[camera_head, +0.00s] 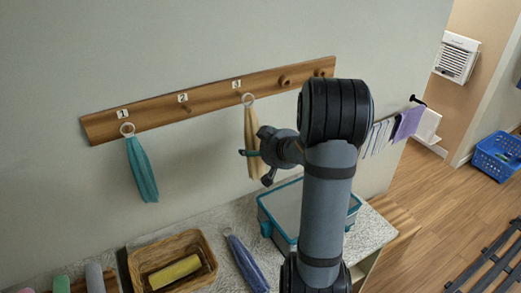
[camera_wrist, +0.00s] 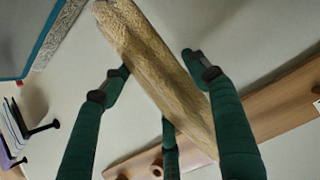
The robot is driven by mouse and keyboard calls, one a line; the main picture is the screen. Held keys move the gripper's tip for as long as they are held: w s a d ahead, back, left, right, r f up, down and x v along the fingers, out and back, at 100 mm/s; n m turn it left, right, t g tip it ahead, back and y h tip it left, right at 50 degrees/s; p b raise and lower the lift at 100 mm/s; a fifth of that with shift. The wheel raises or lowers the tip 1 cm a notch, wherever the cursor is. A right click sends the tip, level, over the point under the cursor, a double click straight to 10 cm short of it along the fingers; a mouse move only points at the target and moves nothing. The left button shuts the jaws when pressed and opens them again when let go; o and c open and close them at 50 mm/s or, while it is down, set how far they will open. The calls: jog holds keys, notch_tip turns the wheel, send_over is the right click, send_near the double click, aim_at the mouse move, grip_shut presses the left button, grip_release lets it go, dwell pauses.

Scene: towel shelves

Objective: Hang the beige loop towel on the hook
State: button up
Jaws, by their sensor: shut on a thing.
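The beige loop towel (camera_head: 252,140) hangs straight down below the wooden peg rail, with its pale ring (camera_head: 248,100) at the peg position beside the third label. Whether the ring is around that peg or only in front of it cannot be told. My gripper (camera_head: 258,165) is shut on the towel's cloth, well below the ring. In the wrist view the towel (camera_wrist: 150,60) runs diagonally between the dark green fingers of my gripper (camera_wrist: 158,78); its ring is not visible there. The wooden rail (camera_head: 215,97) also shows in the wrist view (camera_wrist: 270,112).
A teal towel (camera_head: 142,170) hangs at the first peg. The second peg (camera_head: 187,108) is bare. Below stand a wicker basket (camera_head: 207,252) with a yellow towel, a rolled blue towel (camera_head: 245,262) and a teal-rimmed bin (camera_head: 265,213). My arm hides part of the bin.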

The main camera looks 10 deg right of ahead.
jog(key=shift+w+r+b+x, duration=0.15)
jog(key=shift+r+b+x, duration=0.1)
jog(key=shift+x, duration=0.85)
jog(key=shift+w+r+b+x, duration=0.1)
jog(key=shift+r+x, duration=0.1)
jog(key=shift+x, duration=0.85)
jog(key=shift+a, duration=0.1)
jog(key=o, duration=1.3)
jog(key=v, duration=1.2)
